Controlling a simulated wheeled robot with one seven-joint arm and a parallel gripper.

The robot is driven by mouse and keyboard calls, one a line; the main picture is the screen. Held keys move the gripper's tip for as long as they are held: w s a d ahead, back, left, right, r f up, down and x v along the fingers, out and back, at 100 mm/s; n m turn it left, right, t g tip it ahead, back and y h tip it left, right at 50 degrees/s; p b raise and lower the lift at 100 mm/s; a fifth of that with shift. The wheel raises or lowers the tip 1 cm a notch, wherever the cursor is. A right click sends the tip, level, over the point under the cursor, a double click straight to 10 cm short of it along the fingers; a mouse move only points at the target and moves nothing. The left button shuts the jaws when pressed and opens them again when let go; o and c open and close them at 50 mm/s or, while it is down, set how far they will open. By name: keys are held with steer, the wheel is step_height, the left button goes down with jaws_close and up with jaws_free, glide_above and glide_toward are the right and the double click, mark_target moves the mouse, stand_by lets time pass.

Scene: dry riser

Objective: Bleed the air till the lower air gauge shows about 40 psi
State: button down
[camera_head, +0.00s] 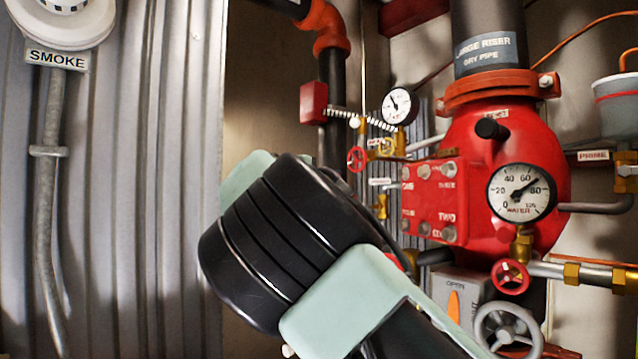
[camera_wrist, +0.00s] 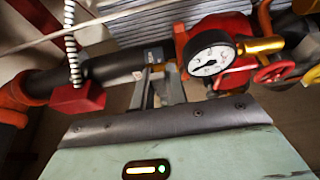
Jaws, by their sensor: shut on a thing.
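The small round white air gauge (camera_head: 398,105) is at upper centre in the head view, its needle pointing to the upper left. Its figures are too small to read. A gauge with a dark rim also shows in the wrist view (camera_wrist: 210,53). A small red handwheel (camera_head: 357,160) is below left of it on brass fittings (camera_head: 385,147); a red handwheel shows in the wrist view (camera_wrist: 275,71). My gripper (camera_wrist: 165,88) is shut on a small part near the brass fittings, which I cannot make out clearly. In the head view my arm hides the gripper.
The large water gauge (camera_head: 521,192) reads about 70. Below it are a red handwheel (camera_head: 510,276) and a grey handwheel (camera_head: 508,329). A red box (camera_head: 313,103) with a coiled line is beside the black pipe (camera_head: 332,85). Corrugated wall panels (camera_head: 130,180) fill the left.

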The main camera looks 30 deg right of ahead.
steer(key=c, duration=1.4)
jaws_free()
steer(key=b+v, duration=0.9)
steer(key=v, duration=0.8)
steer(key=shift+a, duration=0.25)
steer(key=shift+s, duration=0.1)
